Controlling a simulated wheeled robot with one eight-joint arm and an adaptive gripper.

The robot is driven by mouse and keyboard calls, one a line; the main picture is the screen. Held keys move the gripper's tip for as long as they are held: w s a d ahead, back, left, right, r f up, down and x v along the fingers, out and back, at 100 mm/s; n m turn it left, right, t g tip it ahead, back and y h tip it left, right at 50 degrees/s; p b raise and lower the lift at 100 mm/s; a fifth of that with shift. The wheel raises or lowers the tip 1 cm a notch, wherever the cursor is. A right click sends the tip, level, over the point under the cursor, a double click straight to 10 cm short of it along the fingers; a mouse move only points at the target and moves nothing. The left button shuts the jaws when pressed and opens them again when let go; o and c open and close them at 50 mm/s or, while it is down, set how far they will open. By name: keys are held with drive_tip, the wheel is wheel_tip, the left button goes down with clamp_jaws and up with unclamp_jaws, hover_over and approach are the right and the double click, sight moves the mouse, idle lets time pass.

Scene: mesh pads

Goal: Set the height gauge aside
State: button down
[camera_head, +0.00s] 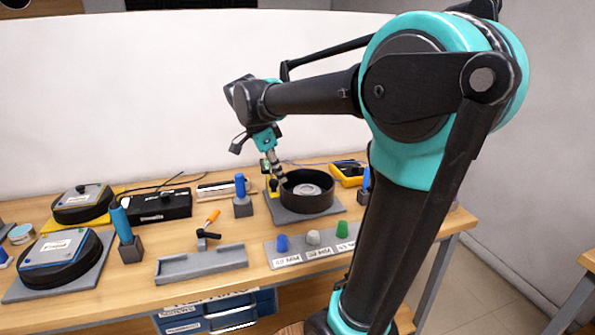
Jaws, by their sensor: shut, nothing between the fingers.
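My gripper (281,179) points down at the left rim of a black round bowl-like fixture (310,203), with a pale disc inside. The fixture stands on a grey pad (290,215). A small upright thing with a yellow base (269,186) stands at the left edge of this pad, right beside my gripper; it looks like the height gauge, but it is small and partly covered. My gripper's fingers look closed, with nothing seen between them. Whether they touch the gauge or the rim cannot be told.
A blue-handled tool in a block (242,205) stands left of the pad. A yellow meter (347,180) lies to the right. In front are a tray with coloured knobs (312,252) and a grey holder (201,264). Two round black units (83,211) sit left. Some wooden bench top is clear.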

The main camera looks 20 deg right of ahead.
drive_tip(key=a, duration=0.4)
drive_tip(key=shift+w+a, duration=0.4)
drive_tip(key=shift+a, duration=0.4)
drive_tip(key=shift+a, duration=0.1)
